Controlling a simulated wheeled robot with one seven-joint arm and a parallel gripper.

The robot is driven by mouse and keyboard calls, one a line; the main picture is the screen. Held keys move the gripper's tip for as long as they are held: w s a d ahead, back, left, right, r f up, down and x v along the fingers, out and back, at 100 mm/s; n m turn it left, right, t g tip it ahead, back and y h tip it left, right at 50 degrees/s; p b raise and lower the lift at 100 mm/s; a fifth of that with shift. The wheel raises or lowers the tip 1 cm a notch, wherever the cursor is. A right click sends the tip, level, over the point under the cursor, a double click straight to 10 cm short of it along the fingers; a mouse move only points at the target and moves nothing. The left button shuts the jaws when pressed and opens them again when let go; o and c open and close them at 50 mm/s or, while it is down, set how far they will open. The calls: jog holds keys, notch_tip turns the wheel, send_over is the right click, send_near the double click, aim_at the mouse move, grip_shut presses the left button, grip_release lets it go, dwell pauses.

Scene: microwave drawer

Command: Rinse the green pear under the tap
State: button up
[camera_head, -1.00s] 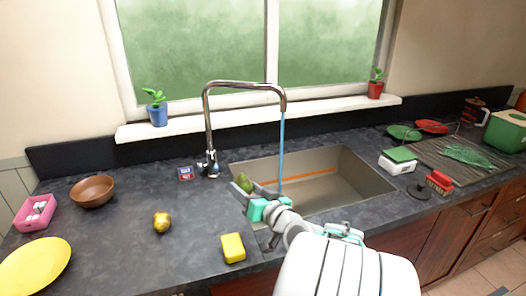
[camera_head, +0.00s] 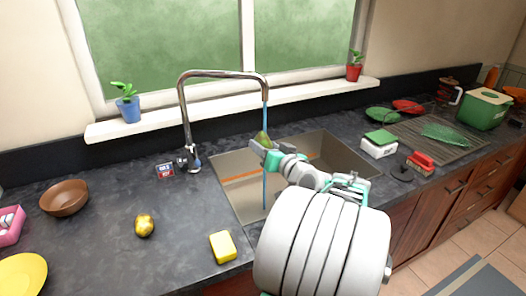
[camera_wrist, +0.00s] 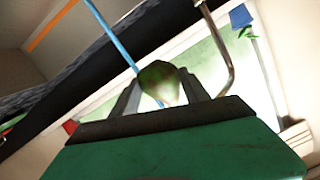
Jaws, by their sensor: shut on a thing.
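The green pear (camera_head: 263,138) is held in my gripper (camera_head: 262,144) above the sink. It also shows between the two fingers in the wrist view (camera_wrist: 160,82), green with a reddish patch. The chrome tap (camera_head: 184,110) arches over the sink. A blue stream of water (camera_head: 265,190) falls from its spout into the steel basin (camera_head: 233,187). In the head view the pear is in line with the stream. In the wrist view the stream (camera_wrist: 115,38) passes beside or behind the pear, and I cannot tell whether they touch.
A yellow sponge (camera_head: 223,246) and a yellow fruit (camera_head: 144,226) lie on the counter left of the sink. A brown bowl (camera_head: 64,197) stands farther left. A white box with a green top (camera_head: 379,144) and a red brush (camera_head: 420,162) are at the right.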

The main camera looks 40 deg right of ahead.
jog(key=w+d+f+b, duration=0.1)
jog(key=w+d+b, duration=0.1)
jog(key=w+d, duration=0.2)
jog(key=shift+d+f, duration=0.25)
jog(key=shift+d, duration=0.8)
jog(key=shift+s+d+b, duration=0.3)
jog(key=shift+s+b, duration=0.15)
jog(key=shift+w+a, duration=0.35)
jog(key=shift+w, duration=0.15)
jog(key=shift+s+d+b, duration=0.1)
jog(key=shift+b, duration=0.25)
